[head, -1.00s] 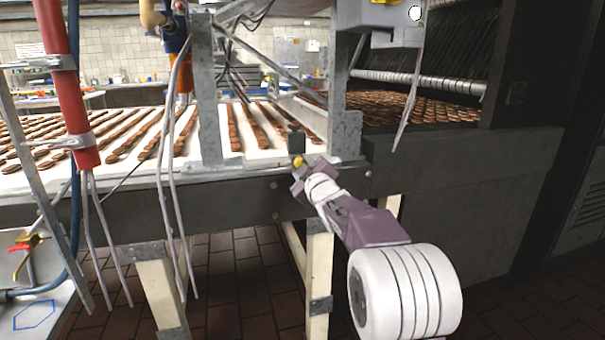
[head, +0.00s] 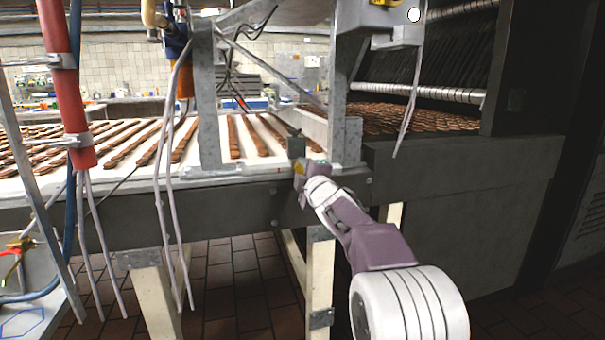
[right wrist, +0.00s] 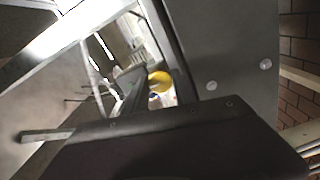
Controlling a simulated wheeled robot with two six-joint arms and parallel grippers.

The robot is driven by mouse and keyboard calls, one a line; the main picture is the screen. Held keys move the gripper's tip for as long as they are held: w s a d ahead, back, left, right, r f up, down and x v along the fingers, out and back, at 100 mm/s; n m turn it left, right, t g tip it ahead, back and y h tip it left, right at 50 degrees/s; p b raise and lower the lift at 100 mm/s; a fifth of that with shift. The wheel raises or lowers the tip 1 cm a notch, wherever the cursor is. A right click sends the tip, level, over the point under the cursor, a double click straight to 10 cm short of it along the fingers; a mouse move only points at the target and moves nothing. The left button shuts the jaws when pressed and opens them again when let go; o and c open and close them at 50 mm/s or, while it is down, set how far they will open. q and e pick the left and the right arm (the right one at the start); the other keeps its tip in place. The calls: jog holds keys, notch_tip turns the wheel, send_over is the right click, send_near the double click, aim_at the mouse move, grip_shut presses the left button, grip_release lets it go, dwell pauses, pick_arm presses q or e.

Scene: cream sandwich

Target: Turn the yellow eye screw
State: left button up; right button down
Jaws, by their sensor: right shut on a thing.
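The yellow eye screw (head: 299,168) is at the front edge of the conveyor, beside a grey metal post. My right gripper (head: 300,174) reaches it from the lower right and is shut on it. In the right wrist view the round yellow head (right wrist: 160,82) shows near the middle, just beyond the dark gripper body. The screw's shank is hidden. My left gripper is in neither view.
The white conveyor belt (head: 210,175) carries rows of brown biscuits behind the gripper. A galvanised upright (head: 345,130) stands just right of it. Loose pale cables (head: 163,220) hang at the left, near a red pipe (head: 62,80).

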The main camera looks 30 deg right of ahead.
dwell(0.4)
jog(key=c, duration=1)
grip_release()
jog(key=shift+s, duration=0.1)
jog(key=p+v, duration=0.1)
jog(key=v, duration=0.8)
